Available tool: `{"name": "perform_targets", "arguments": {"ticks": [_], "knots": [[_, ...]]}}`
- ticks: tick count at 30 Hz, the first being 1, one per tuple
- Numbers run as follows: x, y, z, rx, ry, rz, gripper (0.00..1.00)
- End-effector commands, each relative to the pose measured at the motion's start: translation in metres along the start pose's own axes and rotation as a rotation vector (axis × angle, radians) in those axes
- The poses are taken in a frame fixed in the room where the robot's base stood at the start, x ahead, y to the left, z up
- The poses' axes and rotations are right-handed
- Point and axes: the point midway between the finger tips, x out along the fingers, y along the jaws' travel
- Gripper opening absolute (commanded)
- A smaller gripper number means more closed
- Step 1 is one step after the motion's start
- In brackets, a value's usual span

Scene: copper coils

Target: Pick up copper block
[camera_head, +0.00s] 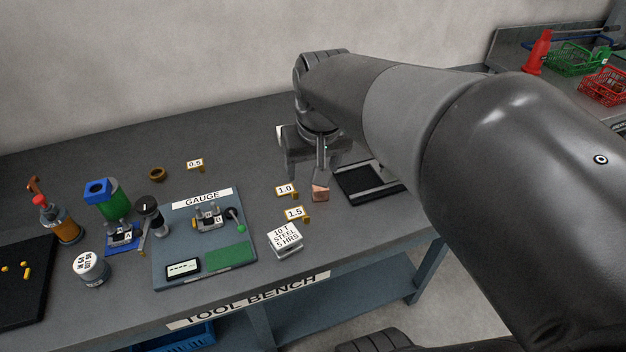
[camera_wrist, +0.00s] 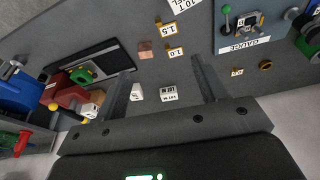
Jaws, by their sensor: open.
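The small copper block (camera_head: 319,194) lies on the grey bench beside the 1.0 tag, left of a black-framed tray. It also shows in the wrist view (camera_wrist: 145,49), past the fingertips and a little left of the middle of the gap. My gripper (camera_head: 306,175) is open and empty, its fingers pointing down over the bench just behind the block. One finger overlaps the block's far edge in the head view; I cannot tell whether they touch. The two open fingers also show in the wrist view (camera_wrist: 161,70).
The 1.0 tag (camera_head: 286,190) and 1.5 tag (camera_head: 294,213) stand close to the block. The black-framed tray (camera_head: 368,182) is to its right. Two small white labelled blocks (camera_wrist: 168,93) (camera_wrist: 137,92) show between my fingers. The gauge board (camera_head: 170,262) lies further left.

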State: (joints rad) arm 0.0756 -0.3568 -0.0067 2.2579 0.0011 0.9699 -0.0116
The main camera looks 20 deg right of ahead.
Motion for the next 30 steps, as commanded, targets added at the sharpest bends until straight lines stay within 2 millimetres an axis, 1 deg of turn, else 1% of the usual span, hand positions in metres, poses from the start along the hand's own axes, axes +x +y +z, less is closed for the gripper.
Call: {"name": "perform_targets", "arguments": {"ticks": [1,6,11,16,18,21,24,26,30], "knots": [[0.009,0.004,-0.012,0.01,-0.032,0.002,0.66],[0.038,0.018,-0.047,0.039,-0.122,0.008,0.66],[0.072,0.034,-0.076,0.067,-0.206,0.011,0.66],[0.115,0.052,-0.101,0.095,-0.293,0.012,0.66],[0.131,0.059,-0.108,0.105,-0.325,0.012,0.66],[0.15,0.067,-0.115,0.117,-0.359,0.011,0.66],[0.163,0.071,-0.12,0.123,-0.381,0.01,0.66],[0.167,0.073,-0.121,0.125,-0.387,0.01,0.66],[0.182,0.074,-0.116,0.127,-0.396,0.009,0.66]]}}
